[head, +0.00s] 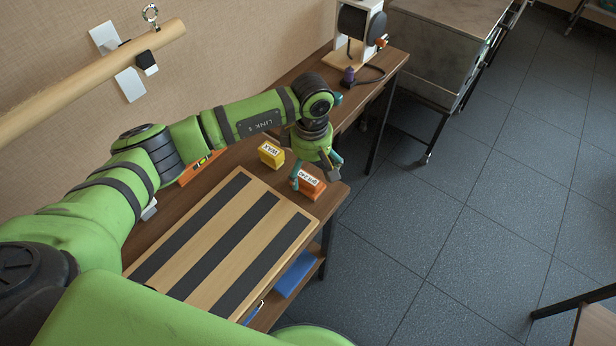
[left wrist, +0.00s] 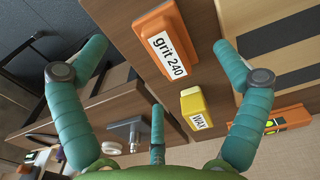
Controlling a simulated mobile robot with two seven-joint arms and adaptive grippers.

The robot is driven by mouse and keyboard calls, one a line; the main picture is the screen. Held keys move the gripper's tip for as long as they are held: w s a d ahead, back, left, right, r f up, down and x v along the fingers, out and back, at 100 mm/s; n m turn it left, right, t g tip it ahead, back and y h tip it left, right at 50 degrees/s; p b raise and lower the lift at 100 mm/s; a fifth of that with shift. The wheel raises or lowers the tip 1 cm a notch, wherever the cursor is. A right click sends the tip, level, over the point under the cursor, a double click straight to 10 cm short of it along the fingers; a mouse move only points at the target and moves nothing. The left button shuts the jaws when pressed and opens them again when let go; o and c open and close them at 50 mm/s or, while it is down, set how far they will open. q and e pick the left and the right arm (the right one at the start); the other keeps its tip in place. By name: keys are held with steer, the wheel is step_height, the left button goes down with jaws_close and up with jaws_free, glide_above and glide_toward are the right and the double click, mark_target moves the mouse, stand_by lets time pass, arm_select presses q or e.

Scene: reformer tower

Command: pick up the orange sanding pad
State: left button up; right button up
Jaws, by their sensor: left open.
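The orange sanding pad (head: 312,189) lies on the wooden bench near its right edge. In the left wrist view the pad (left wrist: 155,24) shows a white label reading "grit 240". My left gripper (head: 317,167) is open and empty, with its teal fingers spread above and beside the pad. One finger overlaps the left end of the pad in the head view; I cannot tell whether it touches. In the left wrist view the pad appears between the spread fingertips (left wrist: 160,48), beyond them. My right gripper is not in view.
A yellow wax block (head: 271,154) stands close behind the pad. A striped wooden board (head: 222,240) covers the bench in front. An orange level (head: 199,168) lies behind my arm. A spool stand (head: 360,30) is at the back. Floor is open right of the bench.

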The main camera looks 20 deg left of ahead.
mark_target(310, 175)
arm_select(q)
step_height(310, 175, down, 3)
steer(key=shift+r, duration=0.2)
steer(key=shift+f, duration=0.35)
steer(key=c, duration=1.2)
steer(key=shift+c, duration=0.2)
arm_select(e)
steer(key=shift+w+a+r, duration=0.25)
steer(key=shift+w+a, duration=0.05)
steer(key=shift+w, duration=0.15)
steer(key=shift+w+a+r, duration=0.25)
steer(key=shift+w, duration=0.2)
arm_select(q)
steer(key=shift+r, duration=0.1)
